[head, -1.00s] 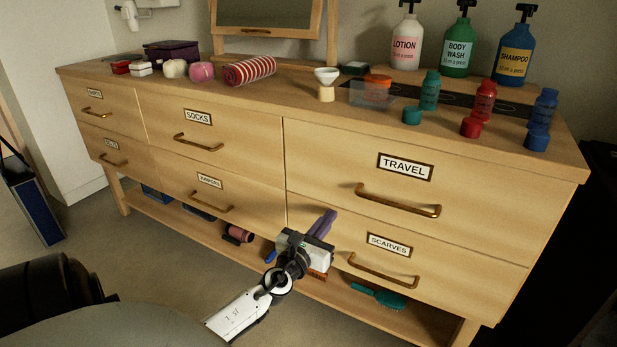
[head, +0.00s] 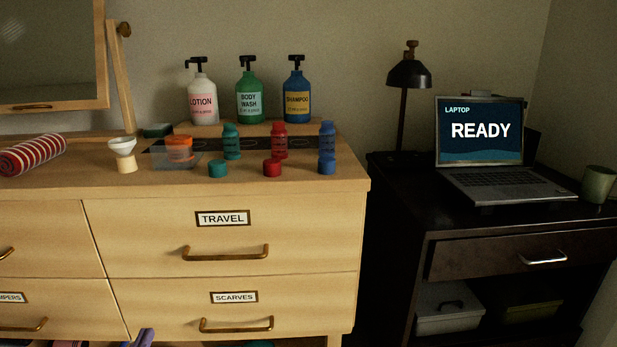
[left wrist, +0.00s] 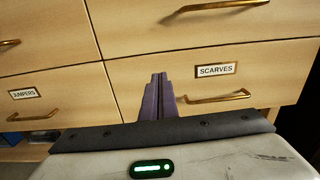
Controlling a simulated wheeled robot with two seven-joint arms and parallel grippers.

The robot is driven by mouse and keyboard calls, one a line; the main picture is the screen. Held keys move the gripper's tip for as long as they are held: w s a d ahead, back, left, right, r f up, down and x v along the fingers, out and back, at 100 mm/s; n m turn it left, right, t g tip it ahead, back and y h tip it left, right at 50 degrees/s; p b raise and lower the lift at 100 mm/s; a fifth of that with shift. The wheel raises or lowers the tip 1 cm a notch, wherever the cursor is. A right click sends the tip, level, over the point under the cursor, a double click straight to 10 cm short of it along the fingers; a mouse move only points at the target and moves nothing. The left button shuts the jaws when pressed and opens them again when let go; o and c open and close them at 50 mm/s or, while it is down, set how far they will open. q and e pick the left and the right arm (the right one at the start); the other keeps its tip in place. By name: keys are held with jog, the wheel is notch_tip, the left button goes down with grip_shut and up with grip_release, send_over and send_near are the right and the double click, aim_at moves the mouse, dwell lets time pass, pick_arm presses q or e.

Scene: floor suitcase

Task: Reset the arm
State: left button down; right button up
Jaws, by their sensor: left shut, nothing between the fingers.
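My left gripper (head: 143,337) just shows at the bottom edge of the head view, in front of the dresser (head: 140,240). In the left wrist view its two purple fingers (left wrist: 157,98) are together with nothing between them. They point at the lower drawers, left of the SCARVES drawer's handle (left wrist: 214,97), and I see no contact with it. The TRAVEL and SCARVES drawers are shut. My right gripper is in neither view now.
On the dresser stand pump bottles of lotion (head: 202,100), body wash (head: 249,99) and shampoo (head: 295,95). Small bottles with caps off, a funnel (head: 123,152) and a striped roll (head: 32,155) are there too. A dark desk at right holds a laptop (head: 487,140) and lamp (head: 409,75).

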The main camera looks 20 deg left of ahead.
pick_arm(q)
jog(key=s+d+f+n+g+h, duration=0.2)
jog(key=s+d+f+n, duration=0.15)
jog(key=d+n, duration=0.4)
jog(key=s+d+f+n+g+h, duration=0.2)
jog(key=d+f+n+g, duration=0.15)
jog(key=d+n, duration=0.45)
jog(key=s+d+f+n+g+h, duration=0.25)
jog(key=d+f+n, duration=0.3)
jog(key=n, duration=0.35)
jog(key=s+d+r+n+h, duration=0.2)
jog(key=s+d+n+h, duration=0.25)
jog(key=d, duration=0.65)
jog(key=s+a+r+y+p, duration=0.1)
jog(key=a+r+y+p, duration=0.1)
jog(key=r+p, duration=0.9)
jog(key=a+p, duration=0.1)
jog(key=p, duration=0.7)
jog(key=shift+s+a+r+n+y+p, duration=0.25)
jog(key=shift+s+a+n+y+p, duration=0.05)
jog(key=shift+s+a+p, duration=0.1)
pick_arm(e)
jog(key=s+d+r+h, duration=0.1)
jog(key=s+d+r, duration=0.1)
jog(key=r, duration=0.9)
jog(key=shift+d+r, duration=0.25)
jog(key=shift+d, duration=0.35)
